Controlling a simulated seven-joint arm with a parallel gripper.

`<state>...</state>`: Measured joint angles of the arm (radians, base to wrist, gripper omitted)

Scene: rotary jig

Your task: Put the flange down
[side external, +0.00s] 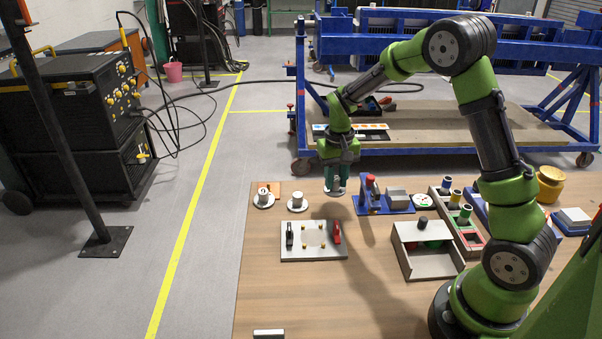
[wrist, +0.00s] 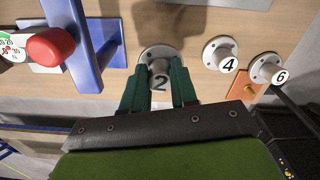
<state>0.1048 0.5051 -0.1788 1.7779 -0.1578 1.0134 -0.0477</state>
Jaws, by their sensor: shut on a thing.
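My gripper (wrist: 160,80) is shut on a pale grey flange marked 2 (wrist: 157,57), with one dark green finger on each side of its hub. In the side external view my gripper (side external: 335,186) is at the table's far part, with the flange at its lower end, seemingly just above the wood; the exact gap is hard to tell. Two similar flanges stand on the table: one marked 4 (wrist: 221,54) and one marked 6 (wrist: 266,68). They also show left of my gripper in the side external view (side external: 297,202) (side external: 264,197).
A metal plate with pins and clamps (side external: 313,254) lies nearer on the table (side external: 290,300). A blue stand with a red knob (side external: 371,189) is close on my gripper's right. An open grey box (side external: 432,270) and a tray of bins stand further right. The front left table is mostly clear.

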